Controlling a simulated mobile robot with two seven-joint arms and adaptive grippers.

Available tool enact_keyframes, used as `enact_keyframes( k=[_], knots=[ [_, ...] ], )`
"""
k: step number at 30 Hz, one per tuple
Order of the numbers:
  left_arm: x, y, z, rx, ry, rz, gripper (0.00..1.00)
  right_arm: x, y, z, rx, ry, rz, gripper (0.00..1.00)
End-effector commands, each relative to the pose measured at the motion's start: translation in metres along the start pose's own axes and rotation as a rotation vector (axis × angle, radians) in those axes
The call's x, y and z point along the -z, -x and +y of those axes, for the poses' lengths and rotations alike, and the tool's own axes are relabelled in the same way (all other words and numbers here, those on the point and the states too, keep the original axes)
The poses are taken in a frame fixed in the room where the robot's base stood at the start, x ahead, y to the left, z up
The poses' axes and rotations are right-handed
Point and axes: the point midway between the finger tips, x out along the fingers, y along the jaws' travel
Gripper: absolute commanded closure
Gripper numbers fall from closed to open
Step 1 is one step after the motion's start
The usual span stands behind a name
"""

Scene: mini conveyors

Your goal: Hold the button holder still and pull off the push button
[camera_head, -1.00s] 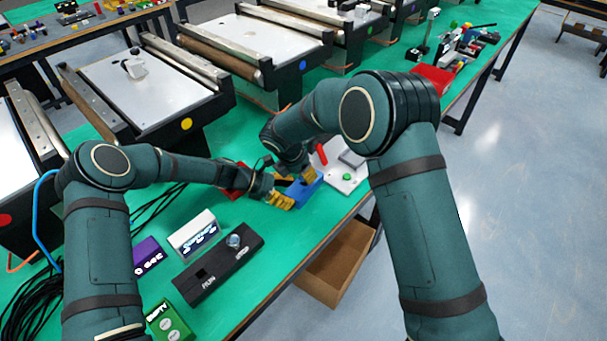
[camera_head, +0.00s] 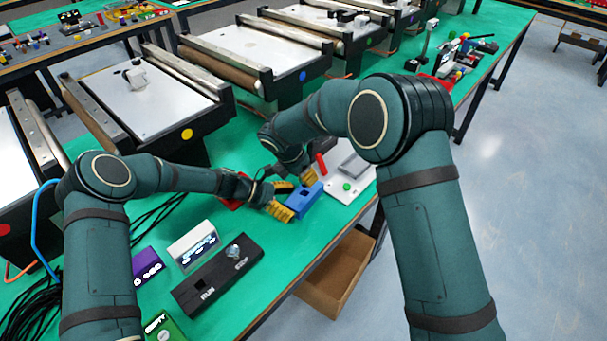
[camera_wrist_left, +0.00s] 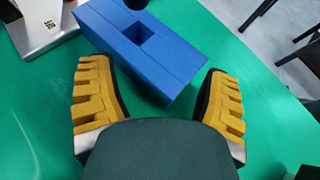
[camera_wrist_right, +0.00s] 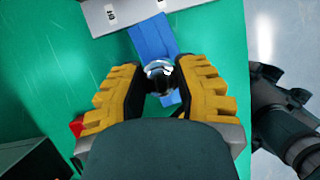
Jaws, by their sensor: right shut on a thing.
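The blue button holder (camera_head: 303,204) lies on the green table. In the left wrist view the holder (camera_wrist_left: 165,65) shows a square opening in its top. My left gripper (camera_head: 281,211) is open at the holder's near end; in the left wrist view its fingers (camera_wrist_left: 160,100) stand wide apart, with the holder's end ahead of and partly between them. My right gripper (camera_wrist_right: 158,90) is shut on the push button (camera_wrist_right: 158,70), which has a silver ring and dark body. The button is over the holder in the right wrist view; I cannot tell whether it is still seated.
A white panel (camera_head: 337,186) with a green button and a red handle (camera_head: 321,164) stands just right of the holder. A black RUN/STOP box (camera_head: 215,275) and a white display box (camera_head: 193,246) lie nearer. An open carton (camera_head: 335,280) is below the table edge.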

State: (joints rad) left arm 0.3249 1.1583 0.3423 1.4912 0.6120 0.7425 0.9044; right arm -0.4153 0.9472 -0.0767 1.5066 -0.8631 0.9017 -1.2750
Motion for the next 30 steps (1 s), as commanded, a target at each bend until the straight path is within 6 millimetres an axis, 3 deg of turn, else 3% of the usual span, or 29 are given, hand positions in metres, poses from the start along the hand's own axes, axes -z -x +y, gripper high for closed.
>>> enact_keyframes(
  k=[14, 30],
  knots=[
    [0.001, 0.009, 0.000, -0.001, 0.000, 0.003, 0.06, 0.000, 0.000, 0.000, 0.000, 0.000, 0.000, 1.00],
    [0.000, 0.105, 0.000, -0.001, 0.000, 0.002, 0.06, 0.000, 0.000, 0.000, 0.000, 0.000, 0.000, 1.00]
  ],
)
